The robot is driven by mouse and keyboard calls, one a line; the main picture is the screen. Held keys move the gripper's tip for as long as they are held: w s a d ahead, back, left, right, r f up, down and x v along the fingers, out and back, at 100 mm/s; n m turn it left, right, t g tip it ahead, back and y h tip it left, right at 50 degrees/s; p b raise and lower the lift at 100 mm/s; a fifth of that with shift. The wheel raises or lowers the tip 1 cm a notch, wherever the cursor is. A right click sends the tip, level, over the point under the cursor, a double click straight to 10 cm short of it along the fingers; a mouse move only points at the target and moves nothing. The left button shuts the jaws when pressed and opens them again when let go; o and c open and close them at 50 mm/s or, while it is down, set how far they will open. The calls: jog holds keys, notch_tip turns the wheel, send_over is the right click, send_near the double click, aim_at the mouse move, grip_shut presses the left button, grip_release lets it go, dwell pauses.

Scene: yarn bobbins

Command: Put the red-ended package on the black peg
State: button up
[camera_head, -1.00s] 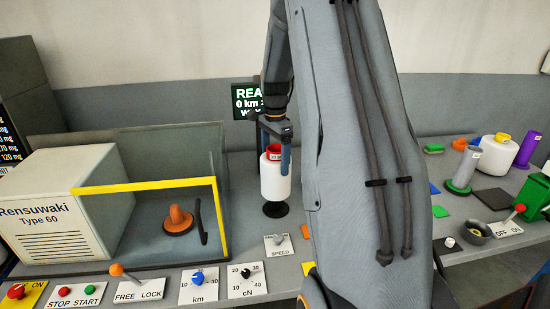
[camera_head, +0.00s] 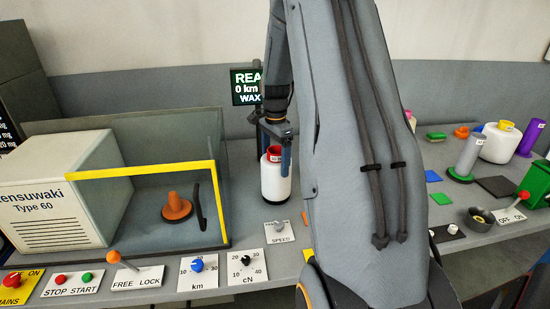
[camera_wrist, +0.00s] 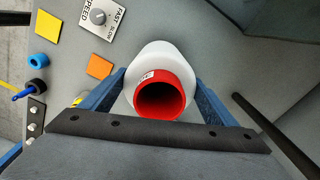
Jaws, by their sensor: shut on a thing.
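The red-ended package (camera_head: 276,182) is a white cylinder with a red upper end, standing upright on the grey bench beside the glass-walled box. My gripper (camera_head: 275,157) is shut on it, a blue finger on each side near its top. In the wrist view I look down on the red hollow end (camera_wrist: 162,97) and white body (camera_wrist: 160,52) between the two fingers. The black peg is not visible now; the package's lower end is at the bench surface where the peg stood, so the package hides it.
The glass-walled box with a yellow edge (camera_head: 141,171) stands close on the left. A SPEED plate (camera_head: 279,232) lies in front of the package. A dark screen (camera_head: 245,87) is behind. A white container (camera_head: 500,143) and purple bobbin (camera_head: 531,137) stand at the right.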

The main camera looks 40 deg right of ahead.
jog(key=shift+f, duration=0.6)
dwell(0.3)
jog(key=o, duration=1.8)
jog(key=shift+o, duration=0.2)
notch_tip(320, 180, up, 8)
jog(key=b, duration=0.2)
jog(key=shift+b, duration=0.4)
